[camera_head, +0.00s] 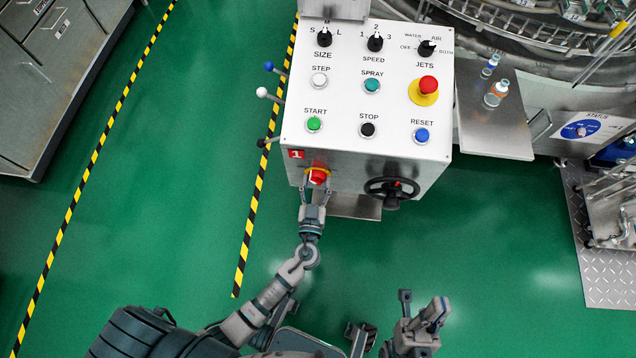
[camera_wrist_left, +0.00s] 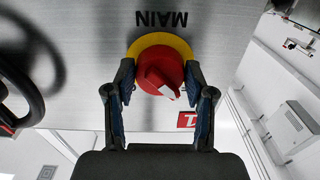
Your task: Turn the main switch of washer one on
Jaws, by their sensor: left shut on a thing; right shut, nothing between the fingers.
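The washer's control box (camera_head: 365,90) has a red label "1". The main switch (camera_head: 318,176) is a red knob on a yellow ring, low on its front face. In the left wrist view the main switch (camera_wrist_left: 160,72) shows beside the word MAIN, upside down; its pale mark points to the lower right. My left gripper (camera_head: 315,186) is shut on the knob, with one finger on each side, as the left wrist view also shows (camera_wrist_left: 160,80). My right gripper is low in the head view, far from the box, shut and empty; its fingertips are hard to make out.
A black handwheel (camera_head: 392,190) sits right of the main switch. Buttons, dials and a red emergency stop (camera_head: 428,85) cover the top panel. Levers (camera_head: 265,93) stick out on the left. A metal shelf (camera_head: 495,130) holds small bottles. Green floor is clear around the box.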

